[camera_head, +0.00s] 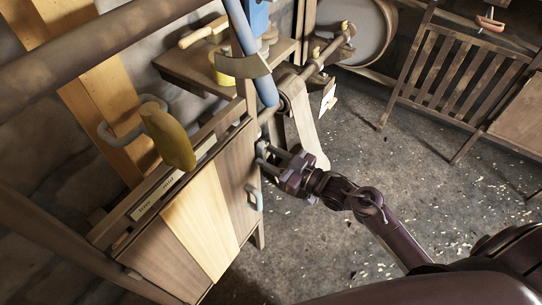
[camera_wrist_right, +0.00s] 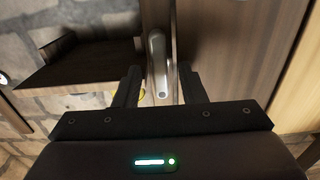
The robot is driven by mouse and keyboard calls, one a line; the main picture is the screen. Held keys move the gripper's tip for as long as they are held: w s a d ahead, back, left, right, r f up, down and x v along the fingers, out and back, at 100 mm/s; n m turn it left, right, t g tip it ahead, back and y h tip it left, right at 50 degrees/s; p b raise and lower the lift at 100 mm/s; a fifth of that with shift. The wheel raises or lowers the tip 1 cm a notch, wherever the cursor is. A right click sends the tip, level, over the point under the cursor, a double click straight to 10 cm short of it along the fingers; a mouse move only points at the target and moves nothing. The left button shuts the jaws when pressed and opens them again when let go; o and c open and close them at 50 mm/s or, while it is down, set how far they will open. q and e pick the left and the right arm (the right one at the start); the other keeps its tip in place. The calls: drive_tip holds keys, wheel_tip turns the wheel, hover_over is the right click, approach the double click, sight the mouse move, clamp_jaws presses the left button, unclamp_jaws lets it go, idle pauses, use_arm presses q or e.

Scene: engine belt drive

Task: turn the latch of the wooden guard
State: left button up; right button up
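The wooden guard (camera_head: 200,220) is a panelled box front at the left of the head view, with a pale middle panel and darker side panels. A grey handle (camera_head: 254,197) is on its right panel. In the right wrist view, a grey metal latch (camera_wrist_right: 158,68) hangs upright beside the guard's brown wood (camera_wrist_right: 225,55). My right gripper (camera_head: 262,156) is at the guard's right edge, above the handle. Its fingers (camera_wrist_right: 161,88) are open on either side of the latch, with gaps showing. In the head view the latch is hard to tell from the fingers. My left gripper is not in view.
A wooden shelf (camera_head: 185,70) behind the guard holds a yellow roll (camera_head: 222,72) and other items. A yellow-brown knob-like object (camera_head: 170,138) is above the guard. A slatted wooden rack (camera_head: 455,70) stands at the back right. The littered floor (camera_head: 440,185) between is open.

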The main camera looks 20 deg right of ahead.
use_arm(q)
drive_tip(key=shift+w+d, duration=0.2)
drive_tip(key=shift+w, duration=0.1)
use_arm(e)
drive_tip(key=shift+a, duration=0.1)
clamp_jaws()
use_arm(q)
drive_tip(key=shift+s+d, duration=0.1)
